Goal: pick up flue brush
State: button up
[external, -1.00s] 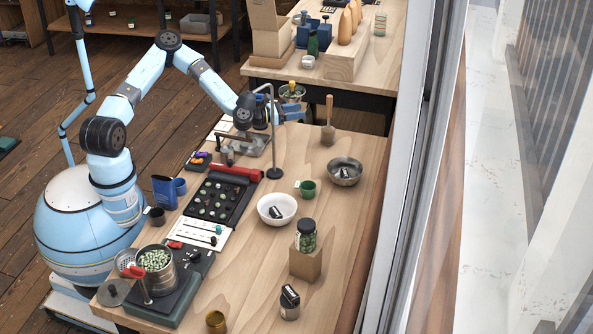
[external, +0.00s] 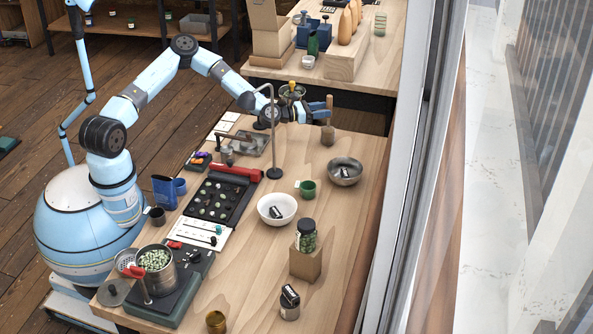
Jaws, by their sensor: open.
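The flue brush (external: 328,135) appears to be the upright brush with a wooden handle and a dark greyish-brown head, near the far right of the wooden bench. My gripper (external: 326,111) is open, with its blue fingers pointing right at the height of the brush's handle. The fingers overlap the handle in this view and hide part of it. I cannot tell whether they touch it or stand on both sides of it.
A thin grey stand (external: 273,172) rises just left of my gripper. A metal bowl (external: 345,180), a green cup (external: 307,190) and a white bowl (external: 266,214) stand nearer. The bench edge lies just behind the brush.

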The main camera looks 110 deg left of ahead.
aim_at(329, 108)
jog(key=shift+x, duration=1.6)
grip_shut()
